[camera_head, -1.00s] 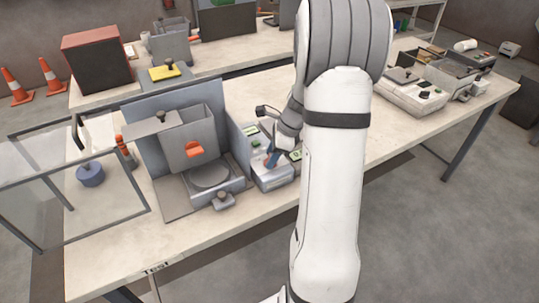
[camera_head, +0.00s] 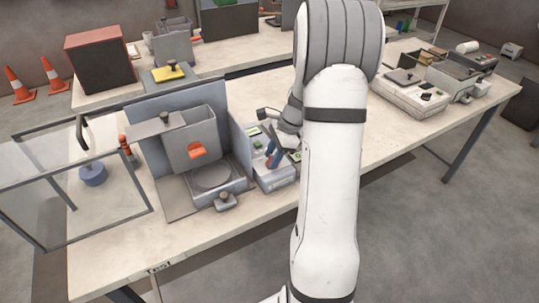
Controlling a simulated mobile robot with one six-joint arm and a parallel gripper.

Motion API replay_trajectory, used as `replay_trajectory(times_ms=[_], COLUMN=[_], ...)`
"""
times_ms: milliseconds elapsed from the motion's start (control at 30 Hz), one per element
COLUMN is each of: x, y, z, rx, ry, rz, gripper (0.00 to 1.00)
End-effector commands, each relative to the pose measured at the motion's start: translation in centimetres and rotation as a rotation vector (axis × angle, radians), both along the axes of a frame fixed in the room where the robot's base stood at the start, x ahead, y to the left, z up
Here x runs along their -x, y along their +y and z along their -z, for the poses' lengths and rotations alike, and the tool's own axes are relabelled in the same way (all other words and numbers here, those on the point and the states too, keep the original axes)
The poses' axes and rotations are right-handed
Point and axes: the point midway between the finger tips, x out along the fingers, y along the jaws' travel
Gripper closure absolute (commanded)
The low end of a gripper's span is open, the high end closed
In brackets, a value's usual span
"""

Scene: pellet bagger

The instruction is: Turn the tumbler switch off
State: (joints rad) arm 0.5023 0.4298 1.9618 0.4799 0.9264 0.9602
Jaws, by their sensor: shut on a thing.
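The control box (camera_head: 277,184) is a light grey box with small buttons on its top, right of the bagger's blue-grey side panel. My gripper (camera_head: 271,160) has blue fingers that reach down to the top of this box. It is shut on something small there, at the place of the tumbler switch. The switch itself is hidden by the fingers and too small to make out, so its position cannot be told. My white arm covers the area right of the box.
The bagger (camera_head: 190,140), with an orange part on its grey hopper, stands left of the box. A clear guard frame (camera_head: 75,190), a blue round weight (camera_head: 93,174) and an orange-topped bottle (camera_head: 125,146) are farther left. The bench front (camera_head: 200,238) is clear.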

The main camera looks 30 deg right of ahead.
Motion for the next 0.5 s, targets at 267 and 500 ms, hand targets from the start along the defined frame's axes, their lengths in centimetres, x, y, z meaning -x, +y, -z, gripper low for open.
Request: replay_trajectory(times_ms=[267, 500], x=[-0.11, -0.28], y=[-0.31, -0.31], z=[0.04, 0.02], rx=[0.005, 0.006], ry=[0.002, 0.001], rz=[-0.264, -0.479], gripper=[0.85, 0.85])
